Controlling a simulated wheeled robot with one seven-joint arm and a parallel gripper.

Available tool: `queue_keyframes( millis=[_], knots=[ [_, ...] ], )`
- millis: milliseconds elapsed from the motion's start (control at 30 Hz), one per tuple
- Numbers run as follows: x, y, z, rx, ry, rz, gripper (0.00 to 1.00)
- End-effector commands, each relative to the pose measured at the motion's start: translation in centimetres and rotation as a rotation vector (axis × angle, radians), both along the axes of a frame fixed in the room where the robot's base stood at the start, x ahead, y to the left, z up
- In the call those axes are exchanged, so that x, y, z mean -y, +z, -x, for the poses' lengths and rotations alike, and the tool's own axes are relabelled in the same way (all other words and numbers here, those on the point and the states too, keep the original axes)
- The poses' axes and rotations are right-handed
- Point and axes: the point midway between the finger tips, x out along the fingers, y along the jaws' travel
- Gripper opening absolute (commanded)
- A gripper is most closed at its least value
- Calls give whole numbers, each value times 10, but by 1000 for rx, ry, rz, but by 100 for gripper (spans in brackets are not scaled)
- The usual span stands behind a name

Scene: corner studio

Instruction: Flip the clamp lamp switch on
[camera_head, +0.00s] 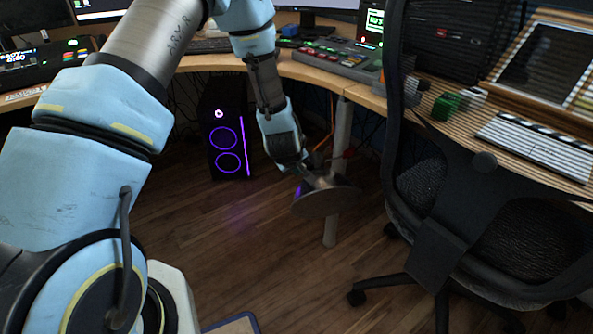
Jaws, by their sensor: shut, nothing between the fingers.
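A dark, dish-shaped metal shade (325,201), which looks like the clamp lamp, is beside the pale desk leg below the curved desk. Its wide rim faces down, and no light shows from it. My gripper (306,177) reaches down from the upper middle and is shut with nothing held. Its tips are at the upper left of the shade, overlapping it in the picture. I cannot tell whether they touch. The lamp's switch cannot be made out; the gripper and the dark surroundings hide that area.
A black office chair (480,205) stands close on the right. A computer tower with purple rings (227,140) is under the desk (352,90). A mixer panel (335,58), green blocks (446,105) and a clapperboard (540,145) lie on top.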

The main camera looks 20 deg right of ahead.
Motion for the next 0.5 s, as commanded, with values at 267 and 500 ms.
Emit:
queue_keyframes(
  millis=[267, 500],
  knots=[
    [2, -2, -1, 6, 0, 31, 0],
    [2, 3, -1, 6, 0, 31, 0]
  ],
)
